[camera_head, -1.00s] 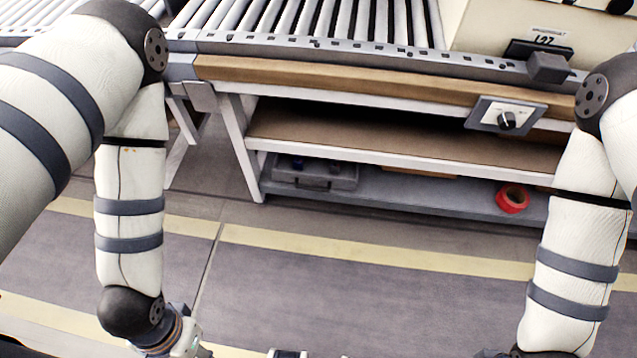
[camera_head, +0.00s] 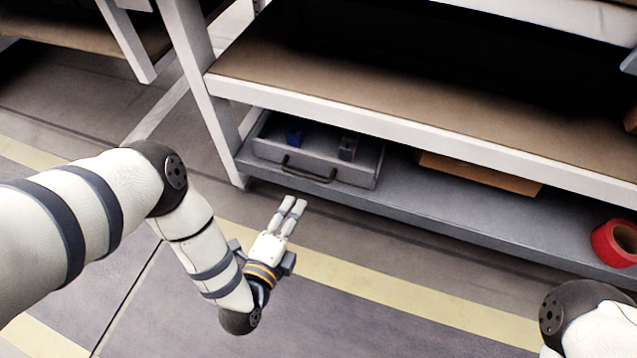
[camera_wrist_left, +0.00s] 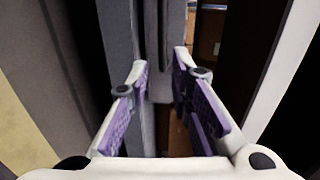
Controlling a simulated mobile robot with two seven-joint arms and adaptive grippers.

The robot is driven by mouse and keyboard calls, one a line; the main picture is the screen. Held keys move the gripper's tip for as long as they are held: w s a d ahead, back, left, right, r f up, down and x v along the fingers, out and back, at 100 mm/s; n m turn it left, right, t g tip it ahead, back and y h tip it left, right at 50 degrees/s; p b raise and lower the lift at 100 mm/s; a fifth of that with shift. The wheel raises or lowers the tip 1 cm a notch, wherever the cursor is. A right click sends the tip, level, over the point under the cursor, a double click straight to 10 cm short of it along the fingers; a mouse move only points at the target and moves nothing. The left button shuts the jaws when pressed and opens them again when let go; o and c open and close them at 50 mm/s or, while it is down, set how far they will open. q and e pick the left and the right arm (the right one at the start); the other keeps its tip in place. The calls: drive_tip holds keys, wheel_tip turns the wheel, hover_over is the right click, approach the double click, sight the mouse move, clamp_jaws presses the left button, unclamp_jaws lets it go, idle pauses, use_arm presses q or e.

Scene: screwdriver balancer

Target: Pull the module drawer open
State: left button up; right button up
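The module drawer (camera_head: 356,178) is a grey, shallow, open-topped tray on the low shelf under the bench, with a dark bar handle (camera_head: 308,172) on its front. A blue item and a grey item lie inside it. My left gripper (camera_head: 292,203) is in front of the drawer, just short of the handle and apart from it, with its fingers pointing toward it. In the left wrist view its two purple-padded fingers (camera_wrist_left: 161,65) are spread with a gap between them. Grey surfaces lie beyond them; I cannot tell the handle for certain there. My right gripper is out of view.
The drawer sits on a grey lower shelf (camera_head: 440,215), below a brown shelf (camera_head: 400,110) with a white front edge. A white bench leg (camera_head: 205,100) stands left of the drawer. A red tape roll (camera_head: 615,243) lies at the right. The floor in front is clear.

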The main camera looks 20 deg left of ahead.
sight(311, 175)
use_arm(q)
drive_tip(key=b+x, duration=0.5)
drive_tip(key=x, duration=0.6)
drive_tip(key=shift+w+r, duration=0.15)
drive_tip(key=shift+w, duration=0.15)
clamp_jaws()
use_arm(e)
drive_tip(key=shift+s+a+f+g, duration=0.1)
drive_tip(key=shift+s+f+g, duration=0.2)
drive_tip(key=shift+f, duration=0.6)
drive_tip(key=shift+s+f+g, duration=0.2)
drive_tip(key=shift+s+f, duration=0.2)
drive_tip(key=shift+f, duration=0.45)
